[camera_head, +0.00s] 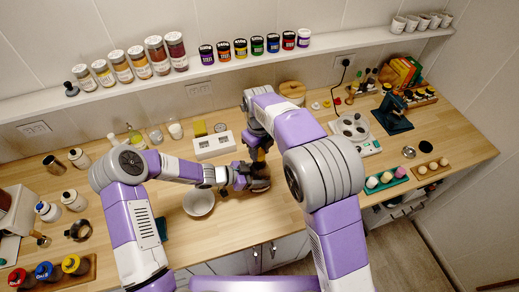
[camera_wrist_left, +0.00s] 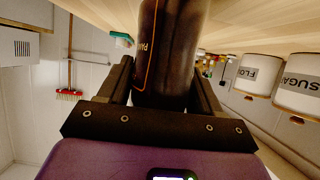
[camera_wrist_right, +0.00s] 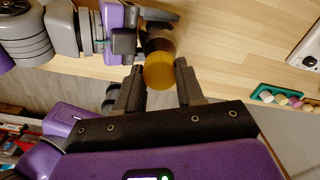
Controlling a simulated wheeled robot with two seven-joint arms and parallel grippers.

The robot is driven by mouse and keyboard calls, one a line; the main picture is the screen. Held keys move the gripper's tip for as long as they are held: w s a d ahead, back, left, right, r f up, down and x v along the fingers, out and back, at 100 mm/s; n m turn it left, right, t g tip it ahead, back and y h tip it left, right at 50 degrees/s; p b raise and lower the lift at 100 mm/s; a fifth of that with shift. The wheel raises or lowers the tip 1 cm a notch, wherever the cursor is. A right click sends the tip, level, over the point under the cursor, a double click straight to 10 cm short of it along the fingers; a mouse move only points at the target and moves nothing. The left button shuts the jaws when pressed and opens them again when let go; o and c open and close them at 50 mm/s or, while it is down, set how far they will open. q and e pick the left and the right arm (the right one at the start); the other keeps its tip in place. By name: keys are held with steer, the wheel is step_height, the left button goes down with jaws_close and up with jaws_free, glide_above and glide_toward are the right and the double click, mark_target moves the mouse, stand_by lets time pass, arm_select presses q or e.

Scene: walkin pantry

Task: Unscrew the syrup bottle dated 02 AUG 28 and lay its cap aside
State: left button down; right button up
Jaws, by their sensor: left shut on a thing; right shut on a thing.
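The dark brown syrup bottle (camera_wrist_left: 172,48) is between the fingers of my left gripper (camera_head: 252,178), which is shut on its body. Part of an orange-edged label shows in the left wrist view, but no date is readable. The bottle's amber-yellow cap (camera_wrist_right: 160,74) is on the bottle in the right wrist view, between the fingers of my right gripper (camera_wrist_right: 160,84). My right gripper comes down from above and is shut on the cap. In the head view my grippers hide most of the bottle and cap. I cannot tell whether the cap is loose.
A white bowl (camera_head: 198,203) stands left of the bottle near the counter's front edge. A white label box (camera_head: 213,146) is behind it. A scale-like device (camera_head: 352,130) and a tray of coloured pods (camera_head: 386,178) stand right.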

steer(key=n, duration=0.6)
steer(key=shift+n, duration=0.3)
jaws_close()
steer(key=n, duration=1.4)
steer(key=shift+r, duration=0.1)
steer(key=n, duration=2.5)
steer(key=shift+n, duration=0.4)
steer(key=n, duration=0.7)
steer(key=shift+n, duration=0.3)
steer(key=shift+r, duration=0.1)
